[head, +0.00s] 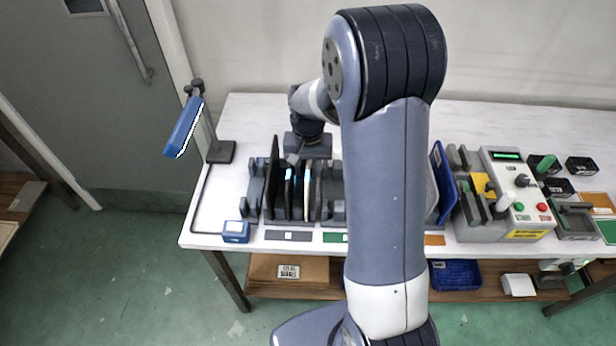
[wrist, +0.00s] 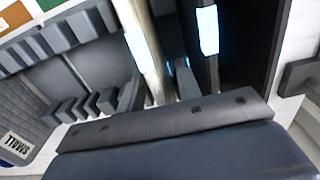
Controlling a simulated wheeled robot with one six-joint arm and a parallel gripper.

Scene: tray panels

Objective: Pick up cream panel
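The cream panel (head: 308,188) stands on edge in the grey slotted rack (head: 333,210), at the right end of a short row of panels. In the wrist view the cream panel (wrist: 143,45) is a narrow pale edge with a bright strip, running down to the gripper body. My gripper (head: 304,158) is low over the row, close above the cream panel. In the wrist view, dark blocks lie on both sides of the panel's lower end, but I cannot tell fingers from rack there. Contact is not clear.
Dark panels (head: 274,180) stand just left of the cream panel; one also fills the wrist view's right side (wrist: 245,50). A blue scanner on a post (head: 185,127) stands at left. A control box (head: 512,190) and a blue panel (head: 441,180) are at right. My arm hides the middle.

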